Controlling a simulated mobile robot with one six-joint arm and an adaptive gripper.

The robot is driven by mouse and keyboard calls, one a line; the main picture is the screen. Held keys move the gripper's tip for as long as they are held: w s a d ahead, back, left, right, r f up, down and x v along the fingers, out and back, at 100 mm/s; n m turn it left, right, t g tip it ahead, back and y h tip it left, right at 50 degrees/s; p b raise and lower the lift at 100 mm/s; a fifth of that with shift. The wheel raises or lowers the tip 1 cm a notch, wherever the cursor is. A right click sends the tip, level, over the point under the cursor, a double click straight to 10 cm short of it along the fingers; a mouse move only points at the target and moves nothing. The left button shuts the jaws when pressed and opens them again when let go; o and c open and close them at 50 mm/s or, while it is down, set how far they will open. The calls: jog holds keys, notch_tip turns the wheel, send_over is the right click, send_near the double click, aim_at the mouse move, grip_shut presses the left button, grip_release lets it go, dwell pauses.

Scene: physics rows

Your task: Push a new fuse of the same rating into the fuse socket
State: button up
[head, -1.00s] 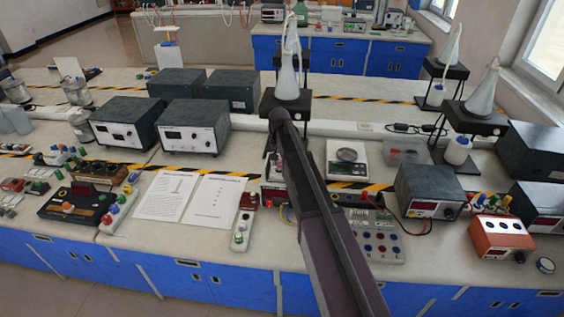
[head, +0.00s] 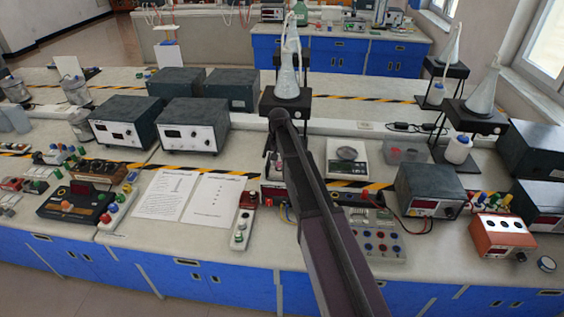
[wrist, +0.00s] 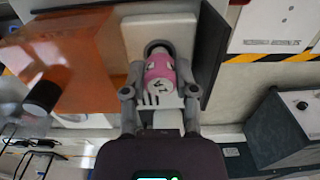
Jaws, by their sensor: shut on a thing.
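In the wrist view, my gripper (wrist: 160,92) is closed around a short pink cylinder with pale patches, which looks like the fuse (wrist: 159,69). Its far end points at a dark round opening in a pale upright plate, which looks like the fuse socket (wrist: 160,28). The fuse overlaps the opening in this view; I cannot tell how deep it sits or whether it touches. Its rating is not readable. In the head view, my arm hides most of the gripper and all of the fuse and socket.
A translucent orange panel (wrist: 75,55) stands left of the plate in the wrist view. In the head view, a balance (head: 347,158) and a dark meter box (head: 430,190) stand right of my arm. Papers (head: 190,198) and a small switch board (head: 243,228) lie left.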

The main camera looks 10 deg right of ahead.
jog(key=shift+f+b, duration=0.65)
dwell(0.8)
jog(key=o, duration=1.1)
jog(key=shift+o, duration=1)
jog(key=shift+w+r, duration=0.1)
jog(key=shift+o, duration=0.4)
jog(key=shift+w+r+p, duration=0.1)
jog(key=shift+r+p, duration=0.75)
jog(key=shift+p, duration=0.1)
jog(key=shift+r+p, duration=2.35)
